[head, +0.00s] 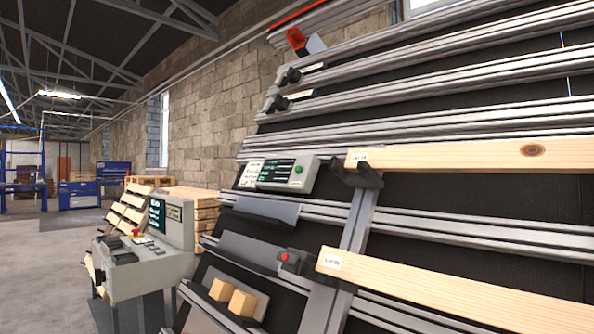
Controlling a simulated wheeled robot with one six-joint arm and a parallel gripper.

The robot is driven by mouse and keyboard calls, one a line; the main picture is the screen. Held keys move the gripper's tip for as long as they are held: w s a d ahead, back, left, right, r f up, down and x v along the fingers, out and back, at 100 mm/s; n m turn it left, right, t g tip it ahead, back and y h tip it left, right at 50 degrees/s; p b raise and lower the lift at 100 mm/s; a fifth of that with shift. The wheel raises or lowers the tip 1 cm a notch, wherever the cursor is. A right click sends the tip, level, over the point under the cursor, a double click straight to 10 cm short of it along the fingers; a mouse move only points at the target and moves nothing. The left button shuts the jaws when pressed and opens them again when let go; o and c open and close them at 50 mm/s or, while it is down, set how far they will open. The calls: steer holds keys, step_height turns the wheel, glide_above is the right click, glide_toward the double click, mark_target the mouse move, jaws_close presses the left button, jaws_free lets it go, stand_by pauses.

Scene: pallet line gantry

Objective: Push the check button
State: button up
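A grey box with a dark screen (276,173) is mounted on the slanted rack in the middle of the view. A round green button (299,169) sits at the right of its face. Lower down, a small dark box carries a round red button (285,257). No readable label tells me which of these is the check button. My gripper is not in view, so I cannot tell its distance from either button.
Wooden planks (470,155) (440,291) lie on brackets across the rack at the right. Two wooden blocks (242,303) sit on a lower ledge. A control console (150,262) with its own red button (136,232) stands left. Open floor (40,260) lies further left.

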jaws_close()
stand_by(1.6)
